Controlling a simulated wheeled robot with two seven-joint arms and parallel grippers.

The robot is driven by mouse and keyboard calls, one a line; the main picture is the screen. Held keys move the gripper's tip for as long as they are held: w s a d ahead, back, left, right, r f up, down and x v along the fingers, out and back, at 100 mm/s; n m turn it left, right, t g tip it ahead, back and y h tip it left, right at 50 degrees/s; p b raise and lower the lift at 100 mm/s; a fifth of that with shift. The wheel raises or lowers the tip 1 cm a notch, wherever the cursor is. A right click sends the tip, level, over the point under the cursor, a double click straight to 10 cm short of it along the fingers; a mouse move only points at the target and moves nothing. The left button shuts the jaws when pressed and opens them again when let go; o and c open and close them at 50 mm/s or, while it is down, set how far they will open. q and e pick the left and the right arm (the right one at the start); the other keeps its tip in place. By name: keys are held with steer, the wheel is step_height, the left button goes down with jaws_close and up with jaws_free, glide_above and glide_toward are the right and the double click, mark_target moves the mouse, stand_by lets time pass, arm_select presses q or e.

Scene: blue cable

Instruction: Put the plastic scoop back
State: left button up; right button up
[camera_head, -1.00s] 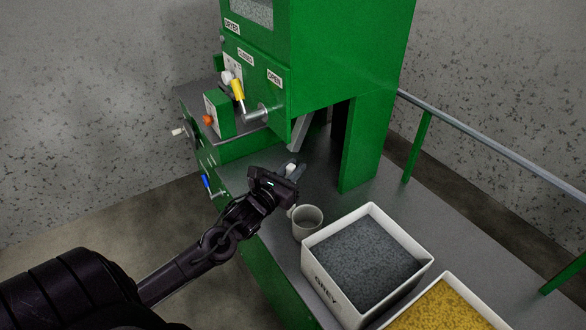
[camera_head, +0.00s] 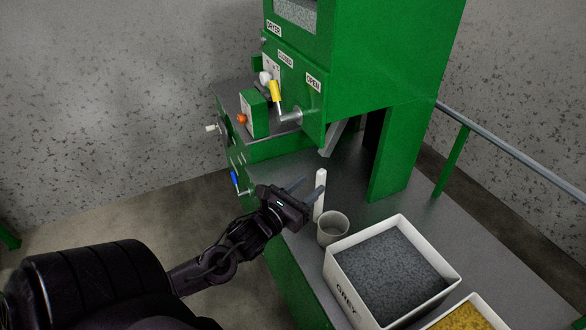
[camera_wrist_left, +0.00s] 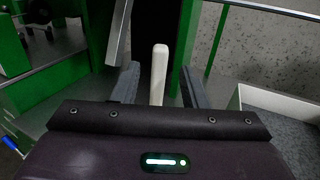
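The plastic scoop stands on the grey bench, with a light grey cup (camera_head: 333,228) and an upright white handle (camera_head: 319,193). My left gripper (camera_head: 307,189) is open beside the handle, coming from the left above the bench. In the left wrist view the handle (camera_wrist_left: 159,73) stands between the two spread fingers of the gripper (camera_wrist_left: 158,86), with a gap on each side. How far the handle lies beyond the fingertips is hard to tell. The cup is hidden in the wrist view. My right gripper is not in view.
A white box of grey granules (camera_head: 344,293) stands right beside the cup. A box of yellow granules (camera_head: 470,316) lies nearer. The green dryer machine (camera_head: 395,65) with its yellow-handled lever (camera_head: 275,91) rises behind. A rail (camera_head: 515,152) runs along the right. Bare bench lies behind the scoop.

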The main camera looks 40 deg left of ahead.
arm_select(q)
steer(key=s, duration=0.5)
steer(key=shift+s, duration=0.15)
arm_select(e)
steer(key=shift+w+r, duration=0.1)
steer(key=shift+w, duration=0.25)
